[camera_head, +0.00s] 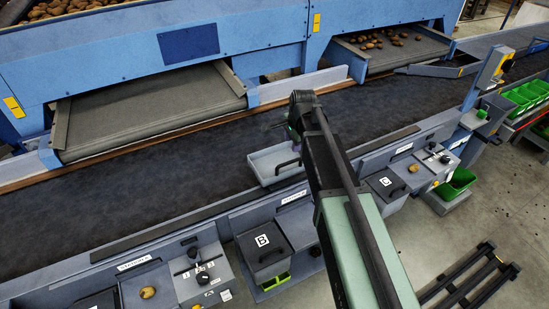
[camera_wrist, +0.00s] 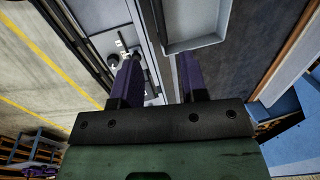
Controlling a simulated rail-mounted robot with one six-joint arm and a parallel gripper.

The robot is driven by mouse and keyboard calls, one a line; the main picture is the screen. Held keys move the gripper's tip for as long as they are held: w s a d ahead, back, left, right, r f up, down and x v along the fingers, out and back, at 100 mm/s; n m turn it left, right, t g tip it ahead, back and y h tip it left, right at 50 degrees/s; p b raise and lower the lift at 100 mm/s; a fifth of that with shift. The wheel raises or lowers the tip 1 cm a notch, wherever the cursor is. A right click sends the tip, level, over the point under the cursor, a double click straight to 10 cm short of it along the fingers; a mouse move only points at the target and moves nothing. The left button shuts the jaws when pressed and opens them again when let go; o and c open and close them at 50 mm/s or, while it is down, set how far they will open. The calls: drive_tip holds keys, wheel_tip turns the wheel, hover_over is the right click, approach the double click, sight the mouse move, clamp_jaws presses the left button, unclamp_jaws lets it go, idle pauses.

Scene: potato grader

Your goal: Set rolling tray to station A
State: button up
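A shallow grey-blue tray with a dark handle on its front side, apparently the rolling tray (camera_head: 268,169), sits at the near edge of the dark belt, behind box B. In the wrist view the tray (camera_wrist: 195,30) shows at the top, just ahead of the right finger and cut off by the frame. My gripper (camera_wrist: 160,62) has its two purple fingers apart with nothing seen between them. In the head view my arm hides most of it, right of the tray. Contact with the handle cannot be seen. Station A's letter is not clearly readable at the lower left.
Box B (camera_head: 263,246) and box C (camera_head: 386,183) hang along the front panel. Control panels with levers (camera_head: 200,271) and potatoes (camera_head: 148,292) lie along it. The belt (camera_head: 120,196) left of the tray is clear. Green crates (camera_head: 525,95) stand at right.

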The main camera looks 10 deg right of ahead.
sight(290, 162)
drive_tip(key=f+b, duration=0.3)
drive_tip(key=w+f+b, duration=0.1)
drive_tip(key=f+b, duration=0.3)
drive_tip(key=w+f+b, duration=0.1)
drive_tip(key=f+b, duration=0.3)
drive_tip(key=shift+a, duration=0.2)
drive_tip(key=shift+r, duration=0.15)
clamp_jaws()
